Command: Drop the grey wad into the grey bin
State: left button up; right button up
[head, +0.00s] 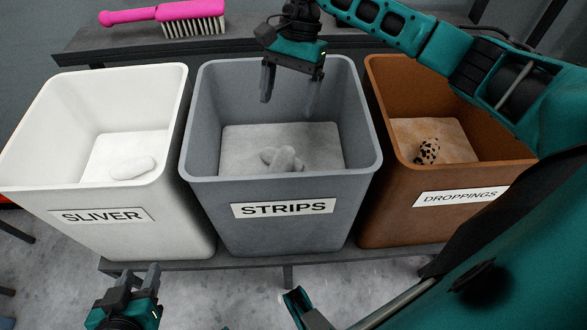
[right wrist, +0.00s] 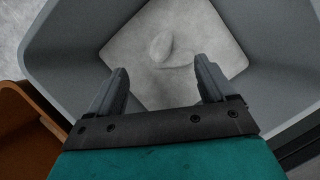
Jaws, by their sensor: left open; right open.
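The grey bin (head: 280,236), labelled STRIPS, stands in the middle of a row of three. Pale grey wads (head: 284,158) lie on its floor, one across another; they also show in the right wrist view (right wrist: 162,46). My right gripper (head: 288,107) is open and empty, pointing down inside the mouth of the grey bin, above and apart from the wads. My left gripper (head: 140,270) is open and empty at the bottom left, in front of the bins and below their rims.
A white bin (head: 130,238) labelled SLIVER holds a white wad (head: 132,168). A brown bin (head: 400,228) labelled DROPPINGS holds a black-speckled wad (head: 427,151); my right arm passes above it. A pink brush (head: 170,12) lies on the shelf behind.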

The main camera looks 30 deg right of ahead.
jog(key=p+v, duration=0.1)
jog(key=v, duration=1.2)
jog(key=shift+s+a+f, duration=0.1)
jog(key=shift+s, duration=0.1)
